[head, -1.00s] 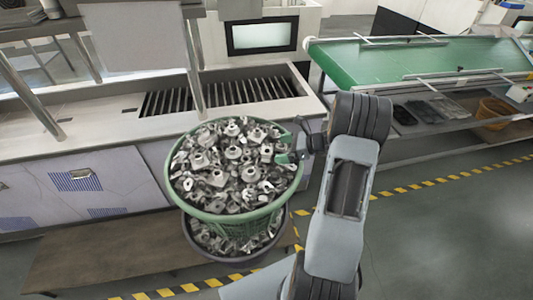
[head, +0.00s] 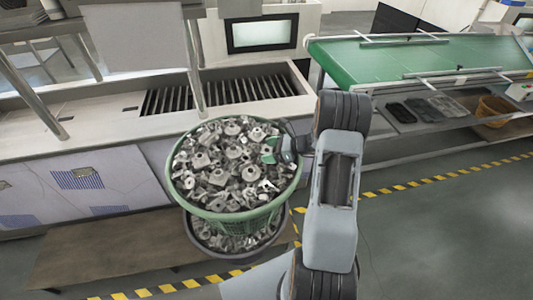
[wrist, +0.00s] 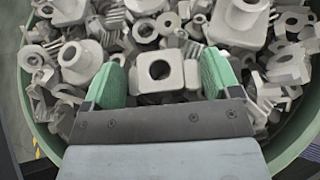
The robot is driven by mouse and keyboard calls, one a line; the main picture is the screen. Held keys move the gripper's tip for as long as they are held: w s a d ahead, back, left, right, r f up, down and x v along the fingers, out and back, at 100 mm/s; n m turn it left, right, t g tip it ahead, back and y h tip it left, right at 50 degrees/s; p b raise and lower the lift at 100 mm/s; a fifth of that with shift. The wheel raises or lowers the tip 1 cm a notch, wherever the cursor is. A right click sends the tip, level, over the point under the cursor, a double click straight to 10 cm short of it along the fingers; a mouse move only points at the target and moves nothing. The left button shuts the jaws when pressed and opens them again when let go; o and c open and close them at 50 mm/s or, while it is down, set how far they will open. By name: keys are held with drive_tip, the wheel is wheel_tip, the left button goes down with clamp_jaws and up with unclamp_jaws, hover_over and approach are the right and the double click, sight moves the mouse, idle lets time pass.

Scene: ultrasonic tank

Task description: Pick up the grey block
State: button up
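A grey block (wrist: 160,72) with a round hole lies among the metal parts, in the middle of the wrist view, between my gripper's two green fingers. My gripper (wrist: 160,82) is open, with a finger on each side of the block; small gaps seem to show beside it. I cannot tell whether either finger touches it. In the head view my gripper (head: 270,152) is over the right part of the green basket (head: 183,205), which is full of similar grey parts. The block cannot be singled out there.
The basket's rim (wrist: 40,140) curves around the parts close to my gripper. A second, dark-rimmed basket of parts (head: 225,242) stands below. A slotted tank (head: 225,92) lies behind, and a green conveyor (head: 410,60) stands at the right. Floor at the right is clear.

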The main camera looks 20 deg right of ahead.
drive_tip(key=c, duration=0.4)
drive_tip(key=shift+r, duration=0.1)
